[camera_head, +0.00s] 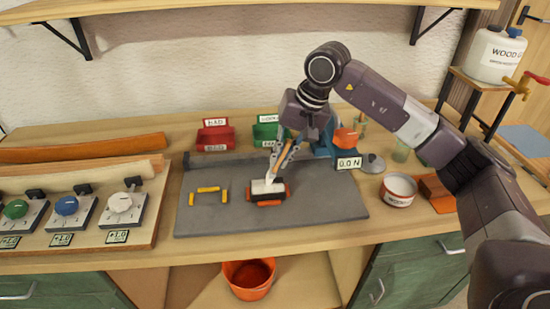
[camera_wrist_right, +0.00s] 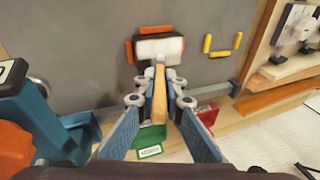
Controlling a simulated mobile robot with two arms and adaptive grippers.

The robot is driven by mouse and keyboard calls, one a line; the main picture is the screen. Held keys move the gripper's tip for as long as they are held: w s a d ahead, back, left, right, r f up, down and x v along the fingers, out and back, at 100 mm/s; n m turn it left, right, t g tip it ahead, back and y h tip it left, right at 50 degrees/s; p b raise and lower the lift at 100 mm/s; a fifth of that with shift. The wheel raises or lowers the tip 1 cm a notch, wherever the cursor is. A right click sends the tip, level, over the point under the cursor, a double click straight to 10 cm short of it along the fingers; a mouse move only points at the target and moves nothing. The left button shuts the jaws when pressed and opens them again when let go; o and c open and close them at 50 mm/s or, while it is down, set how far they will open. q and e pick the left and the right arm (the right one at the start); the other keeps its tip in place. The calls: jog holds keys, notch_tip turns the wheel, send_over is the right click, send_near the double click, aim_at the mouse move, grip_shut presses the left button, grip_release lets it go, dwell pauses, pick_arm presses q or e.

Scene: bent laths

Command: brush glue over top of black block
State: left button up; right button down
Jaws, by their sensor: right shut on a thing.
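The black block (camera_head: 267,197) lies on the grey mat (camera_head: 325,205), with orange pieces around it. Its top looks mostly white, and its sides show dark. It also shows in the right wrist view (camera_wrist_right: 145,61). My right gripper (camera_head: 284,155) is above the block, shut on a brush (camera_head: 269,178) with a wooden handle. In the right wrist view the brush handle (camera_wrist_right: 160,90) runs between the fingers toward the block. The white bristle end is at the block's top; exact contact is hard to tell. My left gripper is not in view.
An open can (camera_head: 398,190) with white contents stands right of the mat. Yellow pieces (camera_head: 208,190) lie left of the block. Red (camera_head: 215,138) and green (camera_head: 266,134) bins and a blue device (camera_head: 323,147) stand behind. Knob boxes (camera_head: 122,208) are at left.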

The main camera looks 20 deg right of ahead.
jog(key=shift+w+a, duration=0.2)
jog(key=shift+a, duration=0.5)
jog(key=shift+w+a, duration=0.2)
jog(key=shift+a, duration=0.45)
jog(key=shift+w+a, duration=0.2)
jog(key=shift+a, duration=0.5)
jog(key=shift+s+d+f+b, duration=0.1)
jog(key=shift+s+d+b, duration=0.2)
jog(key=shift+d, duration=0.55)
jog(key=shift+s+d+r+b, duration=0.1)
jog(key=shift+s+d+b, duration=0.2)
jog(key=shift+d, duration=0.6)
jog(key=shift+s+d+f+b, duration=0.15)
jog(key=shift+d+b, duration=0.25)
jog(key=shift+d, duration=0.45)
jog(key=shift+s+d, duration=0.2)
jog(key=shift+d, duration=0.4)
jog(key=shift+s+d, duration=0.2)
jog(key=shift+d, duration=0.35)
notch_tip(320, 180, up, 6)
jog(key=p, duration=0.3)
jog(key=shift+p, duration=0.4)
jog(key=shift+r, duration=0.2)
